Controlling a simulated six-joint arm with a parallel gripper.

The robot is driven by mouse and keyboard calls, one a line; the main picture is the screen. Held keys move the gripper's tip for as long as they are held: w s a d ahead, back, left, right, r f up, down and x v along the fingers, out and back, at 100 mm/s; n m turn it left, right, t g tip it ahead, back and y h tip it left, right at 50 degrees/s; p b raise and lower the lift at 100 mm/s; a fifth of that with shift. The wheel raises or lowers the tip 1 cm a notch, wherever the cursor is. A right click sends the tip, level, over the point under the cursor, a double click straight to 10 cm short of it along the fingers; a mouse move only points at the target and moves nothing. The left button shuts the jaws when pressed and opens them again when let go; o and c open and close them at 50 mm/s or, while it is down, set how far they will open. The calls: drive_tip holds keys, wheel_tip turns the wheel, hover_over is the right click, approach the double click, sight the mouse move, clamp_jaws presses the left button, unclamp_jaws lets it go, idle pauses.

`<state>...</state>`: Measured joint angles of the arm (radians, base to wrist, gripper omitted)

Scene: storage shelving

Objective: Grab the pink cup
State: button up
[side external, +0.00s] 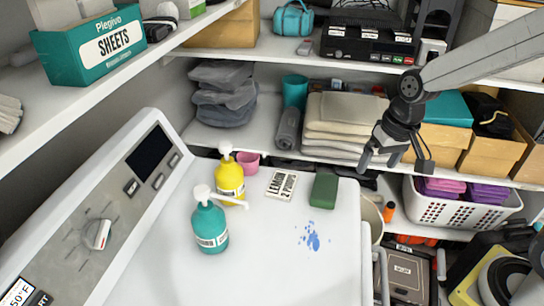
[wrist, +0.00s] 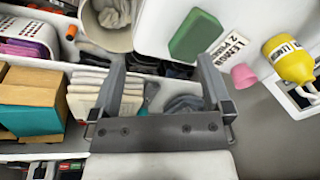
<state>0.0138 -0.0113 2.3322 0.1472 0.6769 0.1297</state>
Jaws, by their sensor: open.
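The small pink cup (side external: 248,162) stands near the back edge of the white machine top, just right of and behind the yellow pump bottle (side external: 231,180). The bottle partly covers its left side. In the wrist view the cup (wrist: 243,77) lies right of my gripper, beyond the right finger. My gripper (side external: 394,163) is open and empty. It hangs in the air past the right end of the machine top, well to the right of the cup. In the wrist view the gap between its fingers (wrist: 162,72) faces the shelf with folded towels.
A teal pump bottle (side external: 210,226) stands in front of the yellow one. A lemon label card (side external: 282,184) and a green block (side external: 324,191) lie between cup and gripper. A blue stain (side external: 312,238) marks the top. Shelves with towels (side external: 340,125) are behind.

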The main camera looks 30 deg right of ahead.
drive_tip(key=w+a+m+g+y, duration=0.1)
drive_tip(key=w+a+m+y, duration=0.25)
drive_tip(key=w, duration=0.35)
drive_tip(key=w+a+m+g+y, duration=0.1)
drive_tip(key=w+a+m+y, duration=0.1)
drive_tip(key=w+m, duration=0.4)
drive_tip(key=m+y, duration=0.5)
drive_tip(key=y, duration=0.2)
hover_over(256, 155)
drive_tip(key=d, duration=0.5)
drive_tip(key=f, duration=0.8)
drive_tip(key=shift+s+a+f, duration=0.1)
drive_tip(key=shift+s+f, duration=0.15)
drive_tip(key=shift+f, duration=0.05)
drive_tip(key=shift+a, duration=0.15)
drive_tip(key=shift+x, duration=3.85)
drive_tip(key=shift+w, duration=0.1)
drive_tip(key=c, duration=1)
